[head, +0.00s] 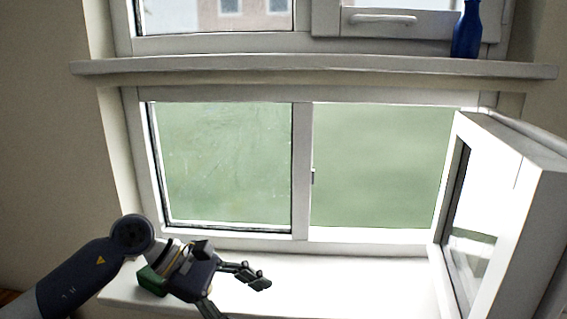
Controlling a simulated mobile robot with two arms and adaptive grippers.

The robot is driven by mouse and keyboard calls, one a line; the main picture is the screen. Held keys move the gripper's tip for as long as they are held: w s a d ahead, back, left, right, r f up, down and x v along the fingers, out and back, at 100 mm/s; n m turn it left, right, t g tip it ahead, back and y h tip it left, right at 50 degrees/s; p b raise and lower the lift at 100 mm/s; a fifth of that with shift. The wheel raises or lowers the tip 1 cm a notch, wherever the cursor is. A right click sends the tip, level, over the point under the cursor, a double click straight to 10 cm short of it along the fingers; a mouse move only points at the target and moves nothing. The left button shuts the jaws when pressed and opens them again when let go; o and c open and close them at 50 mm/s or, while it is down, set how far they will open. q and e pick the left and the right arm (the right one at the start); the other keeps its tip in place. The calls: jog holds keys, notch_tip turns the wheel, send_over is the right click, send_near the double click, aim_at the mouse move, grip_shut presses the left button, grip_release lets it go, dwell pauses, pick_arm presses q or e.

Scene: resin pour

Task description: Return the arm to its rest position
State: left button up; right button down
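My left arm comes in from the lower left, and its gripper (238,299) is over the white window sill (330,285). Its two fingers are spread apart, with nothing visible between them. The lower finger is partly cut off by the bottom edge of the view. My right gripper is not in view.
A window sash (535,215) stands open into the room at the right. A dark green thing (152,281) shows beside my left wrist, partly hidden. A blue bottle (467,32) stands on the upper ledge (300,65). The middle of the sill is clear.

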pick_arm(q)
jog(key=s+d+r+n+t+h, duration=0.1)
jog(key=d+r+n+t+h, duration=0.4)
jog(key=d+r+n+h, duration=0.5)
jog(key=w+a+f+n+t+y, duration=0.25)
jog(key=a+n+t+y, duration=0.45)
jog(key=n, duration=0.7)
jog(key=w+a+f+n+t+y, duration=0.25)
jog(key=a+n+t+y, duration=0.4)
jog(key=n, duration=0.75)
jog(key=s+a+f+n+g+y, duration=0.1)
jog(key=a+f+n+g+y, duration=0.15)
jog(key=a+f+n, duration=0.35)
jog(key=s+a+f+n+g+y, duration=0.1)
jog(key=s+a+f+n+y, duration=0.2)
jog(key=f, duration=0.4)
jog(key=s+a+f+n+g, duration=0.1)
jog(key=s+f+n+g, duration=0.45)
jog(key=s+f, duration=0.5)
jog(key=s+a+f+n+g, duration=0.1)
jog(key=s+f+n+g, duration=0.45)
jog(key=s, duration=0.85)
notch_tip(320, 180, down, 28)
jog(key=f+m+g, duration=0.1)
jog(key=m+g, duration=0.1)
jog(key=s+a+f+g+y, duration=0.1)
jog(key=s+a+f, duration=0.1)
jog(key=s+f, duration=1.4)
jog(key=shift+s+a, duration=0.25)
jog(key=shift+s, duration=0.65)
